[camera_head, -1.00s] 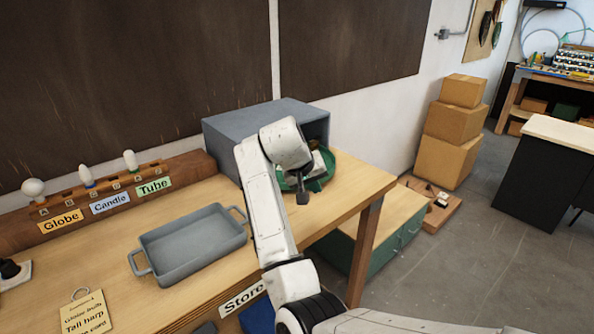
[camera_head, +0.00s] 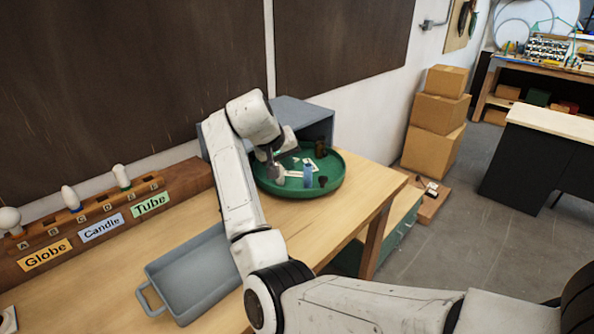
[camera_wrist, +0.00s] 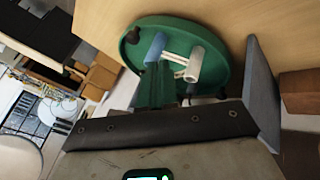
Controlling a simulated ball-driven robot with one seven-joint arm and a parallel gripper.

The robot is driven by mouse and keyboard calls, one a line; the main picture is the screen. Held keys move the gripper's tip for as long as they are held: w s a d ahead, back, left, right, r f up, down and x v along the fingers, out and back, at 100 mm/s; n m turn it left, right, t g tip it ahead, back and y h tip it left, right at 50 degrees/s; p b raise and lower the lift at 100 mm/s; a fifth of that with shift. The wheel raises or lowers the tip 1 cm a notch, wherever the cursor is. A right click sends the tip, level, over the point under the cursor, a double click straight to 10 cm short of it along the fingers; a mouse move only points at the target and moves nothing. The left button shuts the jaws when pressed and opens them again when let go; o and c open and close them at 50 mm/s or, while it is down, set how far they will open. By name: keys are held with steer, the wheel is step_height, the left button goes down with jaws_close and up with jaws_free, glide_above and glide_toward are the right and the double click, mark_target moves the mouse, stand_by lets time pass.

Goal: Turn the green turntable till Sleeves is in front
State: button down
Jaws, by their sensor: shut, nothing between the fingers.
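The green turntable (camera_head: 335,186) is a round, rimmed tray on the bench by the grey box, and it also shows in the wrist view (camera_wrist: 190,24). On it are a blue cylinder (camera_head: 308,174), a dark brown bottle (camera_head: 320,147), a small dark piece (camera_head: 323,181) and pale flat pieces. The wrist view shows the blue cylinder (camera_wrist: 155,47) and a white cylinder (camera_wrist: 196,65). No readable Sleeves label shows. My gripper (camera_head: 277,172) is shut and empty at the turntable's left part; I cannot tell whether it touches. My arm hides part of the near-left bench.
The open grey box (camera_head: 305,108) stands close behind the turntable. A grey tray (camera_head: 185,275) lies at left on the bench. A wooden rack (camera_head: 190,187) labelled Globe, Candle and Tube holds bulbs. Bench to the turntable's front is clear.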

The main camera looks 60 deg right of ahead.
steer(key=s+d+f+p, duration=0.2)
steer(key=s+d+f, duration=0.1)
steer(key=d+f, duration=0.5)
steer(key=shift+d+f+p, duration=0.25)
steer(key=shift+f+p, duration=0.05)
steer(key=shift+s, duration=0.1)
